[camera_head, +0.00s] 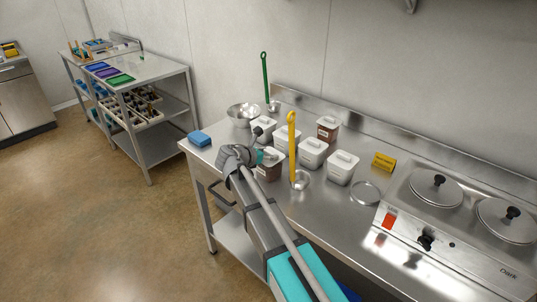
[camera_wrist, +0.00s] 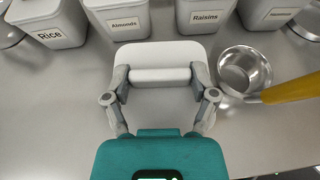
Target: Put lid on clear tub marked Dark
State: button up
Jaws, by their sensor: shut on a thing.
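My gripper (camera_wrist: 160,88) is shut on the bar handle of a white, rounded rectangular lid (camera_wrist: 158,53). In the head view my gripper (camera_head: 256,157) is over the front of the steel table, at a clear tub with brown contents (camera_head: 268,173). The lid hides what lies under it in the wrist view, so I cannot tell whether it rests on this tub. A second clear tub with brown contents (camera_head: 327,130) stands at the back with a white lid on it. No label on either clear tub is readable.
White lidded tubs stand close by, marked Rice (camera_wrist: 50,35), Almonds (camera_wrist: 124,24) and Raisins (camera_wrist: 205,18). A small steel cup (camera_wrist: 243,70) with a yellow handle (camera_head: 292,146) is just right of the lid. A hot plate (camera_head: 460,205) marked Dark is at right.

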jog(key=shift+f, duration=0.15)
jog(key=o, duration=0.9)
jog(key=shift+r, duration=0.25)
jog(key=shift+r+p, duration=0.4)
jog(key=shift+p, duration=0.2)
jog(key=p+v, duration=0.4)
jog(key=v, duration=0.8)
